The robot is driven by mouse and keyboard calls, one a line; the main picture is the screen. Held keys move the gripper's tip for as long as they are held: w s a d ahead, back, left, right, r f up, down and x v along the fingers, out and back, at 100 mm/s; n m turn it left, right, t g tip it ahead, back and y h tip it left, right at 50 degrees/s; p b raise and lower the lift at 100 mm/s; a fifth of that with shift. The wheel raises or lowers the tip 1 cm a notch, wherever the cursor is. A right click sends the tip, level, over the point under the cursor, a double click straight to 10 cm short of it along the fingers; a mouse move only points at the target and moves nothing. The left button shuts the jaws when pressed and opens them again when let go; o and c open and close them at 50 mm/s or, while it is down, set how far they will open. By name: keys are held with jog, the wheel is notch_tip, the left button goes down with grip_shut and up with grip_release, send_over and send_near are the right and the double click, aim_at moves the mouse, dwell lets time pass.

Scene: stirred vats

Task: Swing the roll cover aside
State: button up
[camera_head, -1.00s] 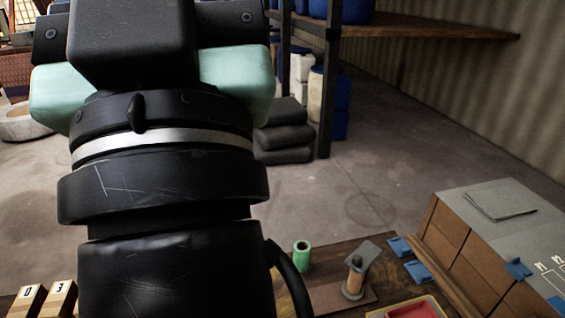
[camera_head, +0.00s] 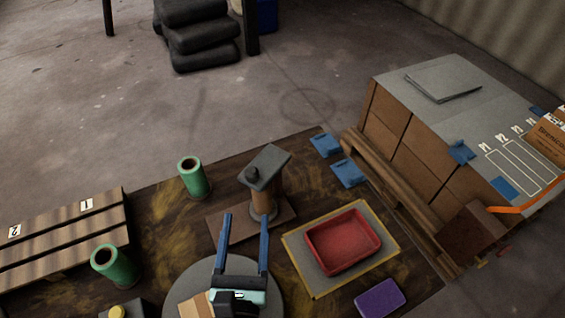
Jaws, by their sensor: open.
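The roll cover looks to be the dark grey plate (camera_head: 268,164) on top of a short brown post (camera_head: 264,203). The plate sits slantwise and has a small round knob (camera_head: 252,174) at its near left end. The post stands on a flat brown board (camera_head: 228,222) on the worktable. My gripper (camera_head: 245,216) points away from me, with its two blue fingers spread apart and nothing between them. In the picture its fingertips are just below the cover and beside the post's foot. I cannot tell their height against the cover.
Green tubes (camera_head: 193,178) (camera_head: 115,266) stand left of the post. A red tray (camera_head: 374,237) on a yellow-edged mat (camera_head: 322,286) lies to the right, with a purple box (camera_head: 380,298) below it. A round grey disc (camera_head: 271,300) lies under my gripper. Brown boxes (camera_head: 414,143) stand at right.

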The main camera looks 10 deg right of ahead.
aim_at(251, 179)
jog(key=shift+n, duration=0.3)
jog(key=w, duration=0.4)
jog(key=w+d+p, duration=0.1)
jog(key=w, duration=0.3)
jog(key=w+d+p, duration=0.1)
jog(key=w, duration=0.3)
jog(key=shift+w+f, duration=0.2)
jog(key=shift+f, duration=0.15)
grip_shut()
dwell(0.8)
